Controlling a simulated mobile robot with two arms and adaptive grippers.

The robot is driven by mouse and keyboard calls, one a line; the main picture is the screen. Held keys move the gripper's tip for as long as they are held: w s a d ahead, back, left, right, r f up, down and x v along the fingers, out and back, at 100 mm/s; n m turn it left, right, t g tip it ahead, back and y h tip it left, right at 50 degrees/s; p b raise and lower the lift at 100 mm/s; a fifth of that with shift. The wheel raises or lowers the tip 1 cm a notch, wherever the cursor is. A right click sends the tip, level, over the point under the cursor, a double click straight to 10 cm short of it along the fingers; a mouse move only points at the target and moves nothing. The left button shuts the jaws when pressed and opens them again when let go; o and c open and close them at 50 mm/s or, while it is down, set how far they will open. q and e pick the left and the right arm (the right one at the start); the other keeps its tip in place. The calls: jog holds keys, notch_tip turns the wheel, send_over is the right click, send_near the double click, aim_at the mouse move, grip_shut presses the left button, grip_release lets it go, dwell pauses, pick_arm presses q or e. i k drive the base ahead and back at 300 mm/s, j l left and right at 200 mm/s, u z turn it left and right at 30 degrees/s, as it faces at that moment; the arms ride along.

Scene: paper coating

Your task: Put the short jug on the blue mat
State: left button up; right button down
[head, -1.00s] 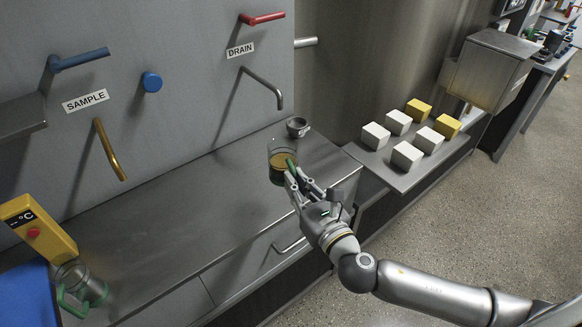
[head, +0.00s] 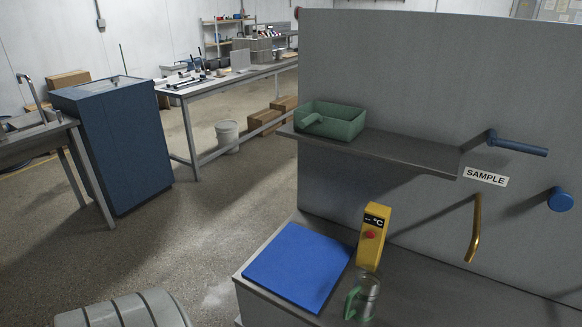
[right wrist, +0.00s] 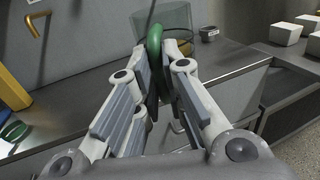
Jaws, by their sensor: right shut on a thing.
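The blue mat (head: 298,266) lies flat and empty on the left end of the steel counter in the head view. A clear jug with a green handle (head: 366,297) stands on the counter to its right. My right gripper (right wrist: 160,65) is shut on the green handle of another clear jug (right wrist: 178,18), seen in the right wrist view. This held jug has amber contents low down, and the fingers partly hide it. I cannot compare the two jugs' heights for sure. My left gripper is in neither current view.
A yellow temperature unit (head: 373,237) stands behind the standing jug, beside the mat. A steel shelf (head: 400,157) with a green bin (head: 345,125) juts out above. The brass sample spout (head: 475,230) hangs to the right. White blocks (right wrist: 286,33) show in the right wrist view.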

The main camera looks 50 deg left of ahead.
aim_at(297, 266)
jog(key=k+j+u, duration=0.2)
jog(key=j, duration=0.55)
jog(key=j+u, duration=0.15)
jog(key=j, duration=0.65)
jog(key=k+j+u, duration=0.2)
jog(key=j, duration=0.6)
jog(key=i, duration=0.05)
